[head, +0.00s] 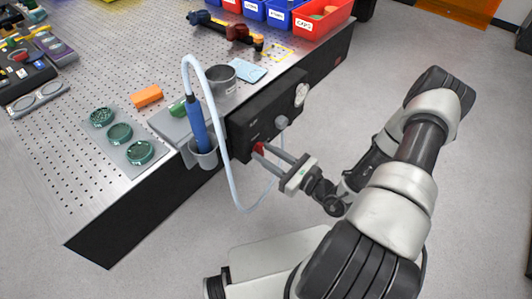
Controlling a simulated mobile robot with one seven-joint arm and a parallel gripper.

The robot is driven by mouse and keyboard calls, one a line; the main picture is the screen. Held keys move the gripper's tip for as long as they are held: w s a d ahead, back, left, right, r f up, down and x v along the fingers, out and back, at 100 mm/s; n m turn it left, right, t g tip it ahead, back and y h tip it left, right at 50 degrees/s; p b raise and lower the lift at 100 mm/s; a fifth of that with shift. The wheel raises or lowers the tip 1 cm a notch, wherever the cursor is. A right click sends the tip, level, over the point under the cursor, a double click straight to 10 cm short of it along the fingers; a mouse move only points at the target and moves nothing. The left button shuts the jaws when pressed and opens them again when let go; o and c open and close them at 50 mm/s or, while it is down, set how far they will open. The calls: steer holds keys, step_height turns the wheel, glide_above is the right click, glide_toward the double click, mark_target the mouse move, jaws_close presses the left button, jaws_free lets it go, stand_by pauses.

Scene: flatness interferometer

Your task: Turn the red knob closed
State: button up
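The red knob (258,148) is on the front of a black control box (243,124) at the table's edge. Only a small part of it shows between my fingers. My gripper (266,151) reaches it from the lower right, with its two grey fingers spread on either side of the knob. I cannot tell whether the fingers touch the knob or how far the knob is turned. A grey knob (281,122) and a larger pale dial (300,95) sit further right on the same box.
A blue pen-like tool (198,125) stands in a grey cup (206,155) left of the box; its pale cable (229,165) loops down near my gripper. The perforated table (80,150) holds green discs (140,152).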

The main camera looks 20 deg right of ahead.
steer(key=v, duration=1.7)
steer(key=shift+s+d+p, duration=0.15)
steer(key=shift+p, duration=0.15)
steer(key=shift+r, duration=0.1)
